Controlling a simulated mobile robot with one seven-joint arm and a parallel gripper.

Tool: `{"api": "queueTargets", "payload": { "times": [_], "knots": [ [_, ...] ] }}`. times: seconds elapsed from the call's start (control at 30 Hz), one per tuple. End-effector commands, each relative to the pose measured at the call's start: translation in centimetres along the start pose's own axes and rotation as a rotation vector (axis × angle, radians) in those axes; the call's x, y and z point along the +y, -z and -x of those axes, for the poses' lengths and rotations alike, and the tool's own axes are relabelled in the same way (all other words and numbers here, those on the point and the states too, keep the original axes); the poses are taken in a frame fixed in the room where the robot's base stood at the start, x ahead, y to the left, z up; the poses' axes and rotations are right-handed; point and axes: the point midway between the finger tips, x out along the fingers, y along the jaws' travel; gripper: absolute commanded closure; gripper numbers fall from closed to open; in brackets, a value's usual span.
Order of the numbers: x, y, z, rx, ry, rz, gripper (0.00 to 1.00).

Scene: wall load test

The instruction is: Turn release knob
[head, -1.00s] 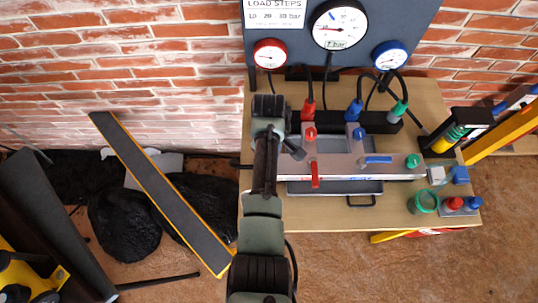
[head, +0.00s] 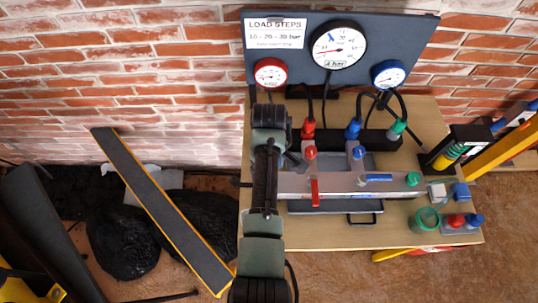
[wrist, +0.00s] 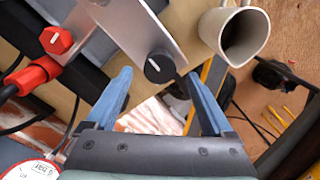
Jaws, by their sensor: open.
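A black knob (wrist: 158,67) with a white mark sits at the end of the grey metal manifold (wrist: 135,30) in the wrist view. I see no label naming it the release knob. A red knob (wrist: 56,40) sits further left. My gripper (wrist: 156,82) is open and empty. Its blue fingers appear on either side of the black knob, and I see no contact. In the head view the manifold (head: 335,187) lies across the bench with red, blue and green knobs. My arm hides its left end, and the gripper is mostly hidden there.
A pale cup (wrist: 236,32) stands close right of the black knob in the wrist view. A gauge panel (head: 400,37) rises behind the bench (head: 415,112). Hoses (head: 326,92) run to the manifold.

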Motion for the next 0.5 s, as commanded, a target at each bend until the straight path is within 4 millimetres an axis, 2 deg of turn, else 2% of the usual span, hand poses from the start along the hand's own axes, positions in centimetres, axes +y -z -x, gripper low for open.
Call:
{"api": "queueTargets", "payload": {
  "times": [0.1,0.3,0.5],
  "knots": [
    [0.1,0.1,2.8,0.004,-0.005,0.000,0.14],
    [0.1,0.1,7.0,0.004,-0.005,0.000,0.14],
    [0.1,0.1,9.5,0.002,-0.002,0.001,0.14]
  ]
}}
